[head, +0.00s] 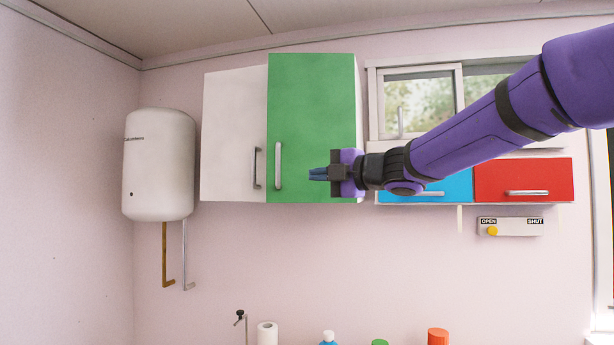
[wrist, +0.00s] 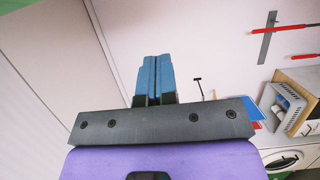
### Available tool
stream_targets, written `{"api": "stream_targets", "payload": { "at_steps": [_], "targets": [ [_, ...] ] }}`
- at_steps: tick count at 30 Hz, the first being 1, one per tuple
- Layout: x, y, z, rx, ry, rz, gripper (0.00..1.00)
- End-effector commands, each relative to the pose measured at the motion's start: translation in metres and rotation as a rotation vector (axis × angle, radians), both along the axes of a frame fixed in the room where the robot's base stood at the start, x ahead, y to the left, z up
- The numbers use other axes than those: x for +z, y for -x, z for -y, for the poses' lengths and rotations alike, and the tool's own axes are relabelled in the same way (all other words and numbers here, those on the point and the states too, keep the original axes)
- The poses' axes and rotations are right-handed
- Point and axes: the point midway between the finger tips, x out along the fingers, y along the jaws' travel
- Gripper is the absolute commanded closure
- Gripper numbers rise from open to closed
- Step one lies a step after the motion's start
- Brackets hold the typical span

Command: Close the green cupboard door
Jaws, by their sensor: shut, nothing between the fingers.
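The green cupboard door (head: 315,115) is on the wall cupboard in the head view, with a vertical grey handle (head: 278,166) near its lower left edge. Its top edge stands higher in the picture than the white door (head: 232,130) beside it. I cannot tell exactly how far it stands open. My gripper (head: 312,174) overlaps the lower middle of the green door, right of its handle, fingers pointing left. Whether it touches the door is unclear. In the wrist view its blue fingers (wrist: 152,78) are together and empty.
A white water heater (head: 158,165) hangs at left. Blue (head: 430,190) and red (head: 523,180) cabinet fronts are at right, behind my arm, under a window. In the wrist view a pale panel (wrist: 60,60) fills the left; a dish rack (wrist: 287,108) is lower right.

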Motion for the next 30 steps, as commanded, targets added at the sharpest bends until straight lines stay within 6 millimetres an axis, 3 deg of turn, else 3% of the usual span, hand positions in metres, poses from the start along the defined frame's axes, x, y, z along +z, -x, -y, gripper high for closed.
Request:
{"api": "stream_targets", "payload": {
  "at_steps": [14,21,30],
  "targets": [
    [-0.001,-0.054,-0.071,0.003,-0.001,-0.001,1.00],
    [0.000,-0.083,-0.072,0.000,-0.002,-0.001,1.00],
    [0.000,-0.092,-0.072,0.001,-0.003,0.000,1.00]
  ]
}}
